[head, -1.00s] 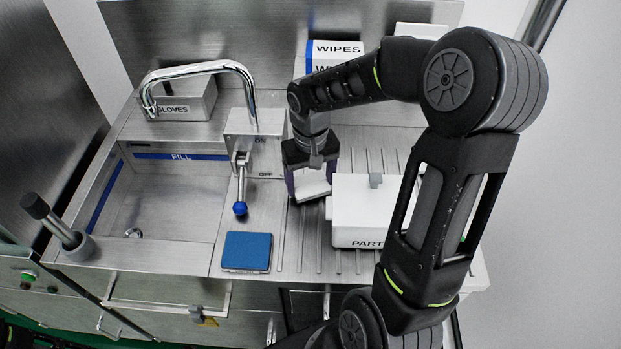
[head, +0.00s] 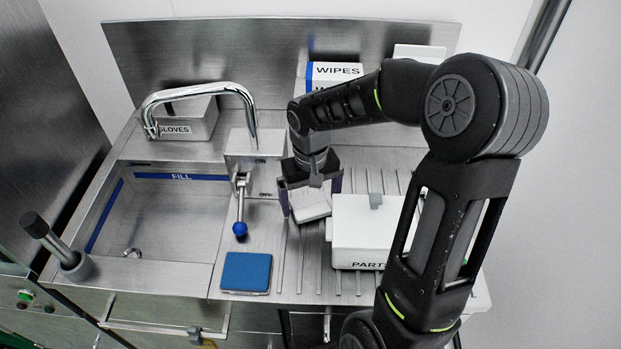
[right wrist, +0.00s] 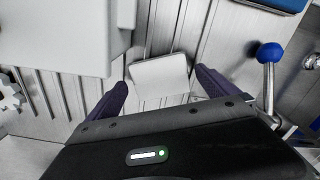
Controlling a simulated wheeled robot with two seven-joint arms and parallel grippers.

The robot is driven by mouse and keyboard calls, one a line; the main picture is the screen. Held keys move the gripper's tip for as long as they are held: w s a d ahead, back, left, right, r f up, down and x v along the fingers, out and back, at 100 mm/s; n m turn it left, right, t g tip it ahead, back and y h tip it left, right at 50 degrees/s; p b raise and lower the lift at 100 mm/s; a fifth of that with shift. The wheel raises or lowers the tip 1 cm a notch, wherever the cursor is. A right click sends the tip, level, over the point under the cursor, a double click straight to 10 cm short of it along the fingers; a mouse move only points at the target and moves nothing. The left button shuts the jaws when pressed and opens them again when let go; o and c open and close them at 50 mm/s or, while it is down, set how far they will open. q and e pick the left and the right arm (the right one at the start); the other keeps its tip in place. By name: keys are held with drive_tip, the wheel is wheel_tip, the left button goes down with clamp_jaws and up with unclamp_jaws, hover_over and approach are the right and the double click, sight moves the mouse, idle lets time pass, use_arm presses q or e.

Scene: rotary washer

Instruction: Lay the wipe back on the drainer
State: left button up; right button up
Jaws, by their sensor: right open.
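The wipe (head: 311,206), a white folded pad, lies on the ribbed drainer (head: 288,268) left of the white PARTS box. My right gripper (head: 311,192) is open above it, with its purple fingers on either side of the wipe. In the right wrist view the wipe (right wrist: 160,76) lies slightly skewed across the ribs between the spread fingertips (right wrist: 161,84), with gaps on both sides. My left gripper is not in view.
The PARTS box (head: 360,235) stands close on the right. The lever with a blue knob (head: 240,229) and a blue pad (head: 246,272) are to the left. The WIPES box (head: 336,72) and GLOVES box (head: 188,118) stand behind. The sink (head: 165,215) is at left.

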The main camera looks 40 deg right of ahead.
sight(310, 205)
wheel_tip(310, 205, up, 11)
drive_tip(key=shift+r+b, duration=0.2)
drive_tip(key=shift+b, duration=0.1)
idle(0.6)
